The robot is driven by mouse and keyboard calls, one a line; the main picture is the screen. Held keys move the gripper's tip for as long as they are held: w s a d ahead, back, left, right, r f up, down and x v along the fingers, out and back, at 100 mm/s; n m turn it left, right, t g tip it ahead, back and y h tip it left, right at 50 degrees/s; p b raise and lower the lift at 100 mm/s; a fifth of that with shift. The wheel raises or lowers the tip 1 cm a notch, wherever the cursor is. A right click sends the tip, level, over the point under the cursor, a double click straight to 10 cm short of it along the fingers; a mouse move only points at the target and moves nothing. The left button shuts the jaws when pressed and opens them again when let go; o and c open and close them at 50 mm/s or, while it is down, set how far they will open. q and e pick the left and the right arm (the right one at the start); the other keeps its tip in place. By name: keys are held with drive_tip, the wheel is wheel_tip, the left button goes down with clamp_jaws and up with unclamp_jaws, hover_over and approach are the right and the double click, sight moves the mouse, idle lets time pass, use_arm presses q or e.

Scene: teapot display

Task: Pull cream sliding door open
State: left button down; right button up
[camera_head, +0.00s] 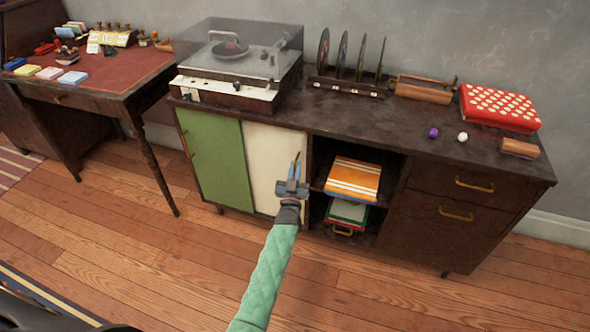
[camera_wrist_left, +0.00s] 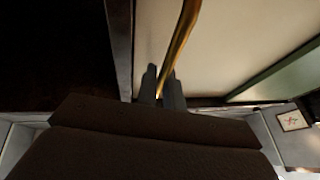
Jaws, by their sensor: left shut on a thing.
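The cream sliding door (camera_head: 262,150) is on the front of the dark cabinet, to the right of the green door (camera_head: 213,155). My left gripper (camera_head: 294,178) is at the cream door's right edge, shut on its brass handle (camera_head: 297,160). In the left wrist view the gripper's fingers (camera_wrist_left: 161,88) close around the lower part of the brass handle (camera_wrist_left: 182,38), with the cream door (camera_wrist_left: 235,45) behind it. To the right of the cream door in the head view, a compartment stands open. My right gripper is not in view.
The open compartment holds an orange striped box (camera_head: 353,179) and a green-and-red box (camera_head: 346,213). On the cabinet top (camera_head: 400,118) are a record player (camera_head: 232,65), a record rack (camera_head: 346,87) and a red dotted box (camera_head: 499,107). A desk (camera_head: 100,78) stands at the left.

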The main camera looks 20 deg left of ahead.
use_arm(q)
drive_tip(key=shift+a, duration=0.1)
drive_tip(key=a, duration=1.8)
drive_tip(key=shift+w+a, duration=0.25)
drive_tip(key=shift+w, duration=0.05)
drive_tip(key=c, duration=1.5)
unclamp_jaws()
drive_tip(key=shift+c, duration=0.2)
drive_tip(key=shift+s+f, duration=0.1)
drive_tip(key=v, duration=0.7)
drive_tip(key=shift+s, duration=0.25)
drive_tip(key=shift+d+f, duration=0.1)
